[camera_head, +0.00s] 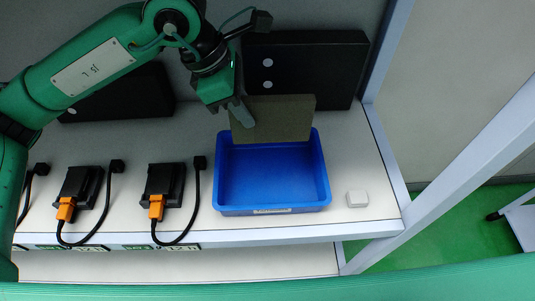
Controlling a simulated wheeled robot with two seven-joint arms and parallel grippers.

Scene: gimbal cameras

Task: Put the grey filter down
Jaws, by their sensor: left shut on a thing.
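The grey filter (280,119) is a flat, brownish-grey rectangular panel. It stands upright over the back edge of the blue bin (272,208). My left gripper (243,113) comes in from the upper left and is shut on the filter's left side. The filter's lower edge is close to the bin's back rim; I cannot tell if they touch. The blue bin is open and its visible floor is empty. My right gripper is not in view.
Two black boxes with orange plugs and black cables (166,185) (78,188) sit left of the bin. A small white block (357,198) lies to its right. Black panels (312,72) stand behind. A pale post (385,150) bounds the shelf's right end.

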